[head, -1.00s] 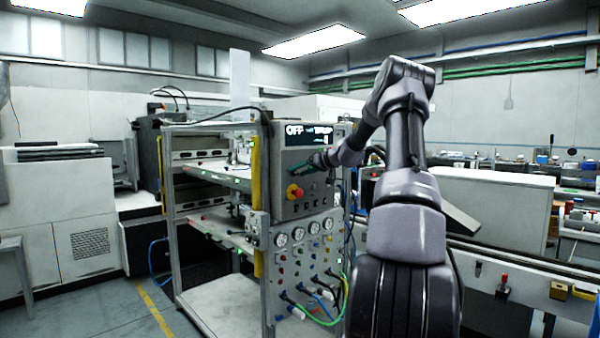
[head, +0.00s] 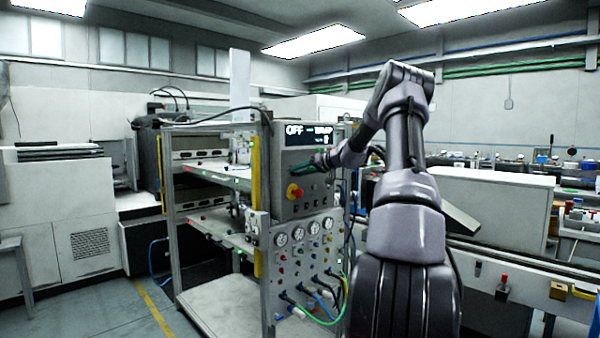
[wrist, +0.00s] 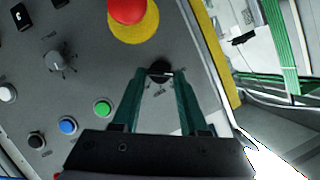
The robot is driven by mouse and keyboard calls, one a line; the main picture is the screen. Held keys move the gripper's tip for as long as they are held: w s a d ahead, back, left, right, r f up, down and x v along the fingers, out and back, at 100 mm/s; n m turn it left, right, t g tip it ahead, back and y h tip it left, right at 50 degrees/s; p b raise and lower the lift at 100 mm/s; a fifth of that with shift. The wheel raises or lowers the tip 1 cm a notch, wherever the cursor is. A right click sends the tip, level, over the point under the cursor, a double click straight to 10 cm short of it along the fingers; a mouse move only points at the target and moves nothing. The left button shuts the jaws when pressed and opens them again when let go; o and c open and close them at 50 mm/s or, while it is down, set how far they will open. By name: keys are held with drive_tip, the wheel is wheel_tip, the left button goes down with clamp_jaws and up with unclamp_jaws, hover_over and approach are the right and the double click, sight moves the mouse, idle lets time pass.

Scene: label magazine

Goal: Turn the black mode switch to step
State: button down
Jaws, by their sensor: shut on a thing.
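The black mode switch (wrist: 159,70) is a small round black knob on the grey control panel (wrist: 200,60). A pale printed mark shows on the panel just below it, too small to read. My gripper (wrist: 160,78) has its green fingers shut on the knob, one on each side, and they partly cover it. In the head view my gripper (head: 304,169) is at the panel front, and the knob is hidden behind the fingers. The display (head: 308,134) above reads OFF at left; the smaller text beside it is unclear.
A red emergency button (wrist: 128,10) on a yellow base sits close to my fingers. A grey knob (wrist: 59,60) and green (wrist: 103,107), blue (wrist: 68,126) and black (wrist: 36,140) buttons are on the same panel. Gauges and hoses lie below; a yellow post (head: 257,170) stands at left.

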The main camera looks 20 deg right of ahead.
drive_tip(key=m, duration=0.1)
drive_tip(key=m+y, duration=0.1)
drive_tip(key=shift+d+f+m, duration=0.2)
drive_tip(key=shift+d+m, duration=0.05)
drive_tip(key=shift+m, duration=0.05)
drive_tip(key=m, duration=0.1)
drive_tip(key=m+y, duration=0.2)
drive_tip(key=shift+w+d+f+t, duration=0.1)
drive_tip(key=shift+f+t, duration=0.15)
drive_tip(key=shift+t, duration=0.05)
drive_tip(key=m, duration=0.2)
drive_tip(key=m+t+y, duration=0.1)
drive_tip(key=m, duration=0.1)
drive_tip(key=shift+f+y, duration=0.2)
drive_tip(key=shift+y, duration=0.1)
drive_tip(key=shift+f+m+t+y, duration=0.15)
drive_tip(key=shift+m+t, duration=0.15)
drive_tip(key=shift+m, duration=0.7)
drive_tip(key=shift+f+m+t+y, duration=0.15)
drive_tip(key=shift+m+t, duration=0.15)
drive_tip(key=shift+m, duration=0.7)
drive_tip(key=shift+r, duration=0.1)
drive_tip(key=shift+c, duration=2.2)
unclamp_jaws()
drive_tip(key=v, duration=1)
drive_tip(key=shift+s+d, duration=0.2)
drive_tip(key=shift+s, duration=0.15)
